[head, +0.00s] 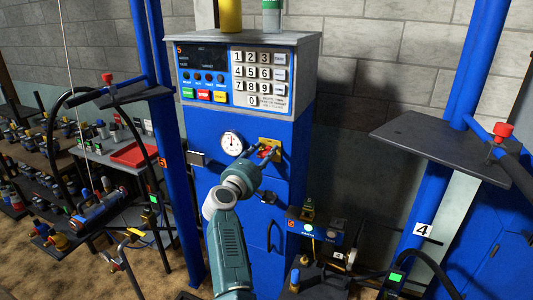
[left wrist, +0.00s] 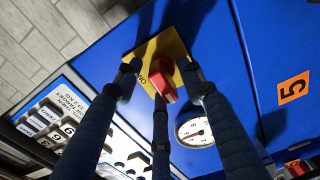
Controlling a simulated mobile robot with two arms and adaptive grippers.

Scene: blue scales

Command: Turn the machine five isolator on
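The isolator is a red rotary handle (left wrist: 160,80) on a yellow plate (left wrist: 168,43) fixed to the blue machine front (head: 206,123). The plate also shows in the head view (head: 269,142), where the handle is partly hidden by my gripper. Lettering that looks like "ON" is at the plate's edge. My left gripper (head: 268,152) is at the isolator. In the left wrist view its three dark fingers are spread around the red handle, open; I cannot tell whether any fingertip touches it. My right gripper is not in view.
A round gauge (head: 232,143) is left of the isolator, below the keypad panel (head: 262,78). Blue posts with dark shelves (head: 437,145) stand either side. A cluttered bench (head: 65,150) is at left.

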